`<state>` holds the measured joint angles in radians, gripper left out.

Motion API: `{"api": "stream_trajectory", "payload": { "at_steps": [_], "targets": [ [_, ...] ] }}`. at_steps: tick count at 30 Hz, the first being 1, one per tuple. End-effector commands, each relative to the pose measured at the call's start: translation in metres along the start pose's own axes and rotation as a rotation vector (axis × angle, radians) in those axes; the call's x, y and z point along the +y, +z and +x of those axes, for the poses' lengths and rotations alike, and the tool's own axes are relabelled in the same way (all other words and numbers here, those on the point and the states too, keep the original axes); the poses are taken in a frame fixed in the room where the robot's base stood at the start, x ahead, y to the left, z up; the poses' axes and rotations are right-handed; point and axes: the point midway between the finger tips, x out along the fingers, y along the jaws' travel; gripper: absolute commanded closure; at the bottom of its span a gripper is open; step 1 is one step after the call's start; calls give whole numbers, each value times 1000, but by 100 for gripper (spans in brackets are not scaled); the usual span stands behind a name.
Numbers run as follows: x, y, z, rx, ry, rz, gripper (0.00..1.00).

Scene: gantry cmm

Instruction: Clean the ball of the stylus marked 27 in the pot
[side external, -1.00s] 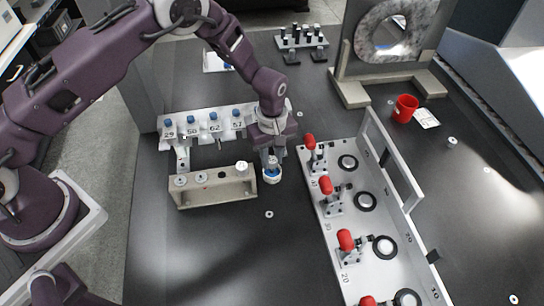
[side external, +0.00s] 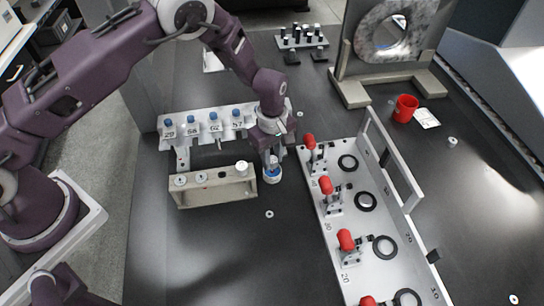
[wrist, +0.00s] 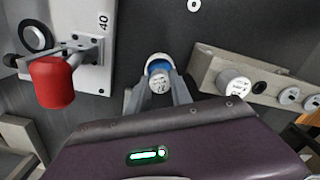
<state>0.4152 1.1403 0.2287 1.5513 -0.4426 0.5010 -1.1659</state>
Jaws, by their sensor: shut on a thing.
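My gripper (side external: 271,158) points down in front of the right end of the stylus rack (side external: 190,115). It is shut on a stylus with a blue body and a pale marked end, seen between the fingers in the wrist view (wrist: 160,82); I cannot read the mark surely. Blue-topped styluses hang in the rack above labels such as 29 and 62.
A grey fixture plate (side external: 375,255) with red-handled clamps (side external: 326,185) stands to the right. A red cup (side external: 405,108) is farther back. The front table is mostly clear.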

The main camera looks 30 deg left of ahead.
Motion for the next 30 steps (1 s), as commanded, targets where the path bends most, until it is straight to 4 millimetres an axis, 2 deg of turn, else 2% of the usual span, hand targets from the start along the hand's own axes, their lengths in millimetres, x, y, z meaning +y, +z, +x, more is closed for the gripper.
{"api": "stream_trajectory", "payload": {
  "at_steps": [3, 9, 11, 18, 21, 24, 30],
  "targets": [
    [0, 0, 0, 0, -1, -55, 100],
    [0, 0, 0, -1, -1, -11, 100],
    [0, 0, 0, -1, 0, 90, 100],
    [0, 0, 0, -2, 1, 716, 100],
    [0, 0, 0, -1, 1, 908, 100],
    [0, 0, 0, 0, 0, 962, 100],
    [0, 0, 0, 0, -1, 934, 100]
  ]
}}
